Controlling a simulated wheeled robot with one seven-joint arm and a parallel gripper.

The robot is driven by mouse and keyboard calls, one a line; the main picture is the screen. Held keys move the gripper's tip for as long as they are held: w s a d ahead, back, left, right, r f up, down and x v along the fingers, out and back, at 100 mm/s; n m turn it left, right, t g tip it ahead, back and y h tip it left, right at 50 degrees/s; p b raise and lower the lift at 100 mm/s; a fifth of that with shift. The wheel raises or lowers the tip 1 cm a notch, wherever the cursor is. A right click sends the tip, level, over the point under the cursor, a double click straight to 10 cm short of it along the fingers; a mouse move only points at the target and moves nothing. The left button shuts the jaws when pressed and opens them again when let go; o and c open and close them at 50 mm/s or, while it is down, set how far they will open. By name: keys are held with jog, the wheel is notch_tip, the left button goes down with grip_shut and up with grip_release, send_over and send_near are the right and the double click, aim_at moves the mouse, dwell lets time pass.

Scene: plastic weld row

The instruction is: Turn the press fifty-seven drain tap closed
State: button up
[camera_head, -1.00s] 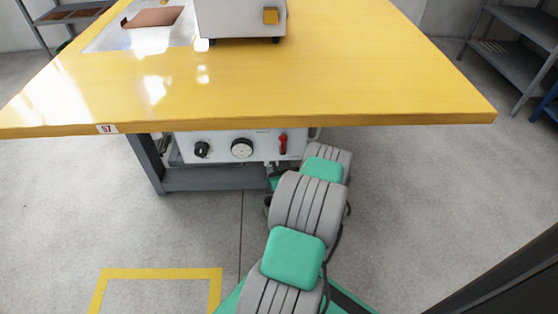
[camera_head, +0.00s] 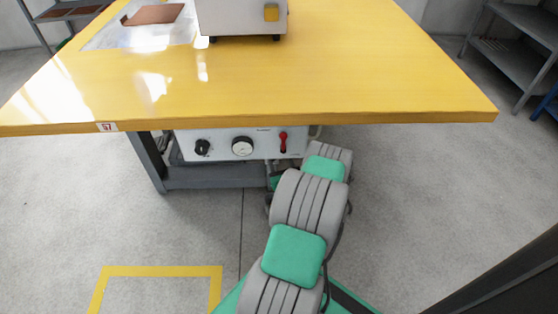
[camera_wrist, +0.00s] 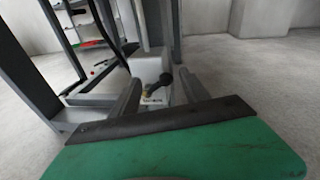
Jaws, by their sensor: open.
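In the head view my arm reaches under the table's edge, and the gripper and tap are hidden.
The yellow table (camera_head: 330,85), labelled 57, overhangs my arm. A grey table leg (camera_head: 148,162) stands left.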

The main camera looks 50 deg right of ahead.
jog(key=p+v, duration=0.1)
jog(key=v, duration=0.6)
jog(key=shift+s+a+p, duration=0.2)
jog(key=shift+p, duration=0.15)
jog(key=shift+m+t+h, duration=0.3)
jog(key=shift+t, duration=0.2)
jog(key=b+x, duration=0.4)
jog(key=b, duration=0.1)
jog(key=b+x, duration=0.2)
jog(key=x, duration=0.1)
jog(key=shift+d+f+b, duration=0.2)
jog(key=shift+f+b, duration=0.15)
jog(key=shift+f, duration=0.05)
